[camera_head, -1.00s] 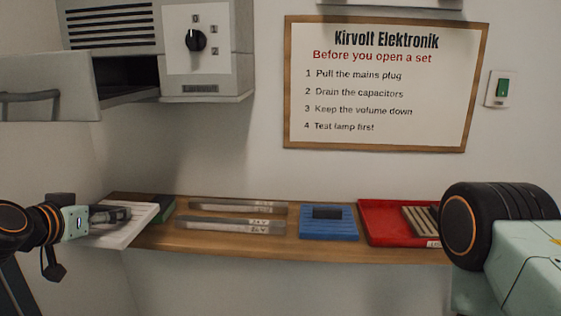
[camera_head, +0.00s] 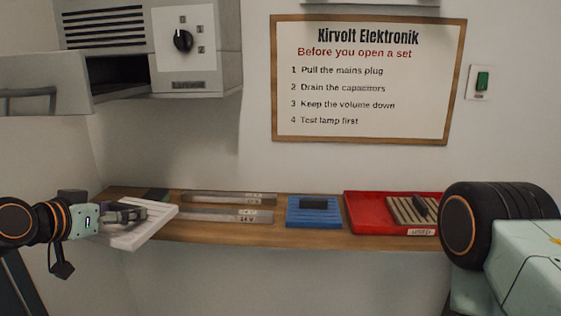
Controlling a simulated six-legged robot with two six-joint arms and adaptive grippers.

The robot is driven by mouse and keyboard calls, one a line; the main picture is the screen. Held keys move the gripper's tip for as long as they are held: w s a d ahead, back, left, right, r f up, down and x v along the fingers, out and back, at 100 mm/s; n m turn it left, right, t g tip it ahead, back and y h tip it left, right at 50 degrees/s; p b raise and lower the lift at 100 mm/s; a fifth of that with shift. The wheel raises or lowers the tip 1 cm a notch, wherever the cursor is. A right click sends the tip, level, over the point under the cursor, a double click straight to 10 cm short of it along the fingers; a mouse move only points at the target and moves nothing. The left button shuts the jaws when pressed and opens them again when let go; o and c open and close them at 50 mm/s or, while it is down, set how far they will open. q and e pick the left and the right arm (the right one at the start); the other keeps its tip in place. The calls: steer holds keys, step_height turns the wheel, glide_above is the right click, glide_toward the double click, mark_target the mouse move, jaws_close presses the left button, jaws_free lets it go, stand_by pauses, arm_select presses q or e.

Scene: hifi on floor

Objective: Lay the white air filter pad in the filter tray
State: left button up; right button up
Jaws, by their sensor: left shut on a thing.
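The white air filter pad (camera_head: 146,232) is at the left end of the wooden shelf, tilted, with its ribbed front edge facing me. My left gripper (camera_head: 138,214) is shut on the pad at its upper left part, and its fingers hide some of it. The pad overhangs the shelf's front edge; I cannot tell whether it still touches the shelf. At the upper left, a grey vented unit has a pulled-out tray with a handled front (camera_head: 42,85) beside a dark opening. My right arm shows at the right, but its gripper is out of view.
On the wooden shelf (camera_head: 300,237) lie a dark green block (camera_head: 157,194), two grey strips (camera_head: 225,216), a blue ribbed block (camera_head: 313,217) and a red tray (camera_head: 362,215) with a ribbed piece. The unit's dial panel (camera_head: 185,42) juts from the wall. The wall below the sign is clear.

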arm_select(q)
steer(key=s+d+f+m+g+h+b, duration=0.1)
steer(key=s+d+f+b, duration=0.3)
steer(key=f, duration=0.9)
steer(key=s+d+f+m+g+h+b, duration=0.2)
steer(key=s+d+f+m+h+b, duration=0.2)
steer(key=s+f+b, duration=0.4)
steer(key=s+d+f+m+g+h+b, duration=0.2)
steer(key=s+d+f+b, duration=0.3)
steer(key=f, duration=1.4)
steer(key=shift+s+d+f+m+h+b, duration=0.2)
steer(key=shift+s+d+m+h+b, duration=0.25)
steer(key=shift+b, duration=1.3)
